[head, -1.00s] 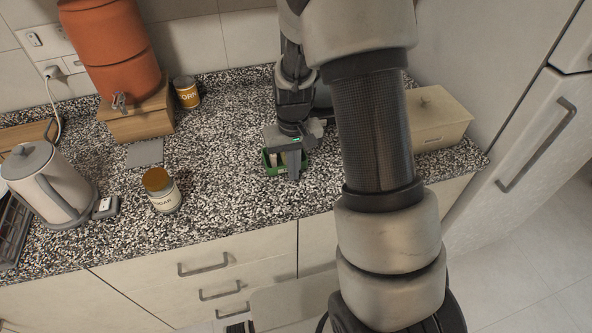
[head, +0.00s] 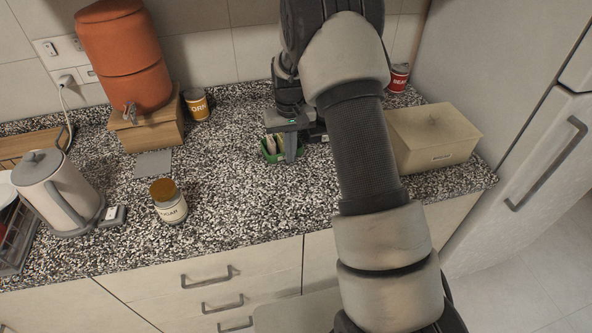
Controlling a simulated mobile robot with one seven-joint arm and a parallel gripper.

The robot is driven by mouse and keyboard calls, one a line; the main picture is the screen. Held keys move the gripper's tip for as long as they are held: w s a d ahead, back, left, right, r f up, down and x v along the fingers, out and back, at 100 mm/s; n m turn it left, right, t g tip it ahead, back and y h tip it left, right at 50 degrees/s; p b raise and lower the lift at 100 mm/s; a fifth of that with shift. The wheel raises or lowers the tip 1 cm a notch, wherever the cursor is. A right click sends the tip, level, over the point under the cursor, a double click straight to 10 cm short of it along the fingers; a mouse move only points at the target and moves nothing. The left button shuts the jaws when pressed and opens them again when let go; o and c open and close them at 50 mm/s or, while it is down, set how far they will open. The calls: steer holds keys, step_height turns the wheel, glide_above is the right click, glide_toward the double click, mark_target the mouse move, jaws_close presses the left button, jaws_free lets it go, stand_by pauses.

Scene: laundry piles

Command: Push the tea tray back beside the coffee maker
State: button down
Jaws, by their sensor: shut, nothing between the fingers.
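The small green tea tray (head: 268,154) sits on the speckled counter in the middle of the head view, with pale items in it. My gripper (head: 289,155) is shut and points down at the tray's right and near side, with its fingers overlapping the tray in the picture. Whether they touch it I cannot tell. A dark object (head: 317,135) shows just right of my gripper, mostly hidden by my arm. I cannot tell whether it is the coffee maker.
A beige bread box (head: 430,150) and a red can (head: 398,78) stand to the right. A sugar jar (head: 170,208), kettle (head: 62,198), orange dispenser (head: 124,60) on a wooden stand and corn can (head: 197,104) stand left. The counter in front of the tray is clear.

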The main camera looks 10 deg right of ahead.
steer(key=w, duration=0.7)
steer(key=shift+w, duration=0.4)
